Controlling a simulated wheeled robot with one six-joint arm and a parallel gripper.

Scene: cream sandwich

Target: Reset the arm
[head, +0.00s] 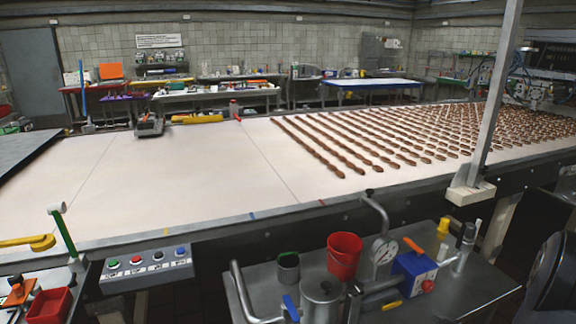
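My gripper does not show in the head view, so its place and state are hidden. A long pale conveyor table (180,180) crosses the view. Rows of brown biscuit-like pieces (330,160) lie on its right part, and its left part is bare.
A control box (146,268) with several buttons sits at the near edge. A metal cart (440,290) in front holds a red bucket (344,256), a metal pot (320,300), a pressure gauge (384,250) and a blue box (414,273). A metal post (494,100) rises at right.

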